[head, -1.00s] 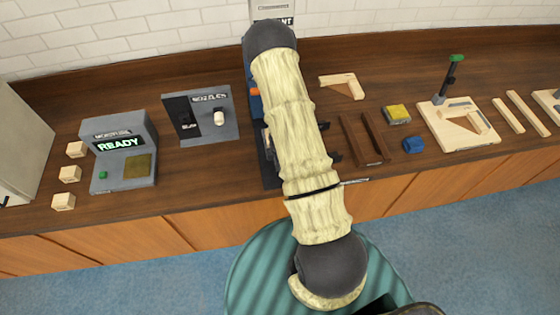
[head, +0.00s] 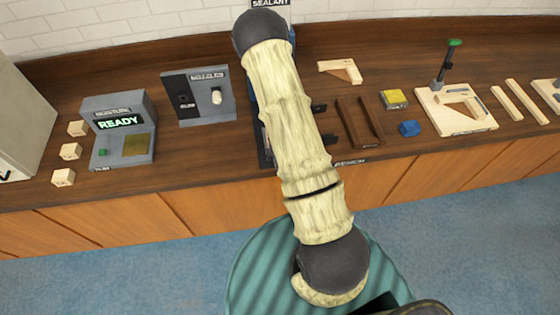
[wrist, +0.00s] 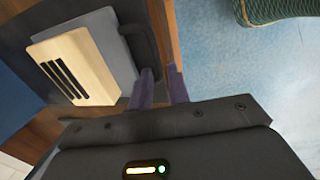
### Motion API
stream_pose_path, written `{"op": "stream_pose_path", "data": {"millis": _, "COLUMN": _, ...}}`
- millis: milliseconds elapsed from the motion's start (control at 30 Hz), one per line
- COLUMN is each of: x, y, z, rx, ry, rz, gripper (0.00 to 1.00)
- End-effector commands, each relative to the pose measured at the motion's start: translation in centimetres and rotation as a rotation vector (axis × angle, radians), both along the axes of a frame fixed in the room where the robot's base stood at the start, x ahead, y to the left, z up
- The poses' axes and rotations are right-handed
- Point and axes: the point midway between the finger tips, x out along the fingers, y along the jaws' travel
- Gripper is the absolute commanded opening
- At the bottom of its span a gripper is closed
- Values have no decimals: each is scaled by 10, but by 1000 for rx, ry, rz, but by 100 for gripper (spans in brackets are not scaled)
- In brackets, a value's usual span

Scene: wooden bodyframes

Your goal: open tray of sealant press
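The sealant press (head: 264,150) stands on the counter in the head view, mostly hidden behind my arm; its sign (head: 270,3) shows at the top. In the wrist view, its grey tray (wrist: 112,40) carries a pale wooden block (wrist: 82,65) with dark slots. A black loop handle (wrist: 152,30) sticks out from the tray toward the counter edge. My gripper (wrist: 163,72) is at the near end of this handle, its two fingers apart with a gap between them. I cannot tell whether a finger touches the handle. My gripper is hidden in the head view.
A grey READY station (head: 122,130) and a nozzle holder (head: 198,95) stand to the left. Blue floor (head: 120,270) lies clear in front.

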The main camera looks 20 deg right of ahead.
Motion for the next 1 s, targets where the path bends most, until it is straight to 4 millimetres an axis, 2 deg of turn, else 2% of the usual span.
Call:
{"op": "stream_pose_path", "data": {"millis": 267, "x": 0, "y": 0, "z": 1, "rx": 1, "ry": -1, "rz": 0, "gripper": 18}}
{"op": "stream_pose_path", "data": {"millis": 433, "x": -1, "y": 1, "z": 11, "rx": 1, "ry": -3, "rz": 0, "gripper": 18}}
{"op": "stream_pose_path", "data": {"millis": 1000, "x": -14, "y": 3, "z": 79, "rx": 1, "ry": -3, "rz": -4, "gripper": 18}}
